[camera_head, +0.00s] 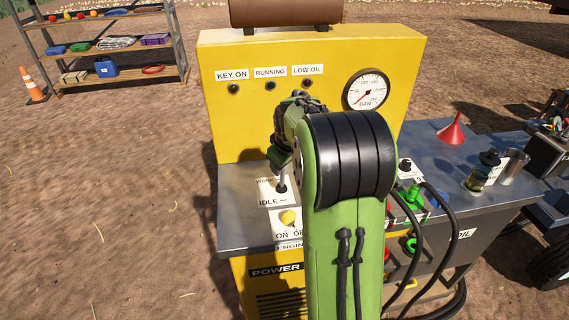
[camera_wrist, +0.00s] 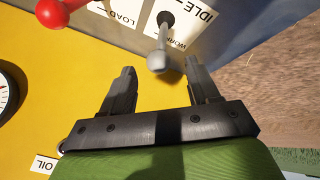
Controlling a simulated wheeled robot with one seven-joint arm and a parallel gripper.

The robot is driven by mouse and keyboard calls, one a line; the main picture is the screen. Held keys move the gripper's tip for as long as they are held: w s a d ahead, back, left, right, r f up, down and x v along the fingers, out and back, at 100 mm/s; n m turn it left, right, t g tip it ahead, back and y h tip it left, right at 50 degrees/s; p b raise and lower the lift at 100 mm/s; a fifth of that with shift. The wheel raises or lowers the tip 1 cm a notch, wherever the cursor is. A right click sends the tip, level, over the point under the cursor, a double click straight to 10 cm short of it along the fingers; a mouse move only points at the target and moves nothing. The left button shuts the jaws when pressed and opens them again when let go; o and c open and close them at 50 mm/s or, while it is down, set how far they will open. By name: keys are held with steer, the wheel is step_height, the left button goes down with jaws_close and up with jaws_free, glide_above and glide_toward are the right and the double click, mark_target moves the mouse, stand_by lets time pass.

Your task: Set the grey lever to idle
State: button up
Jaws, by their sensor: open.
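The grey lever (camera_wrist: 163,57) has a rounded knob and rises from a white plate with the words WORK and IDLE. In the wrist view its knob lies at the WORK end, between the two fingertips of my open gripper (camera_wrist: 160,76). A gap shows on each side, so neither finger visibly touches it. In the head view my gripper (camera_head: 280,158) is over the plate, and the dark base of the lever (camera_head: 282,187) shows beneath it. The knob is mostly hidden there by my gripper.
A red-knobbed lever (camera_wrist: 55,13) stands by the LOAD label in the wrist view. A yellow knob (camera_head: 289,218) sits in front of the plate. The yellow panel (camera_head: 230,130) with a gauge (camera_head: 366,90) rises behind. My arm hides the middle of the console.

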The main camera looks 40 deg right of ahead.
steer(key=p+v, duration=0.2)
steer(key=v, duration=0.9)
steer(key=shift+s+r, duration=0.15)
steer(key=shift+r, duration=0.15)
steer(key=s+a+r+y+p, duration=0.1)
steer(key=s+a+r, duration=0.2)
steer(key=s+a, duration=0.85)
steer(key=s+a+f+m+y+p, duration=0.1)
steer(key=s+a+f, duration=0.2)
steer(key=s+a, duration=0.4)
steer(key=s, duration=0.2)
steer(key=shift+s+a+m+y, duration=0.15)
steer(key=shift+s+m+y, duration=0.15)
steer(key=shift+m, duration=0.1)
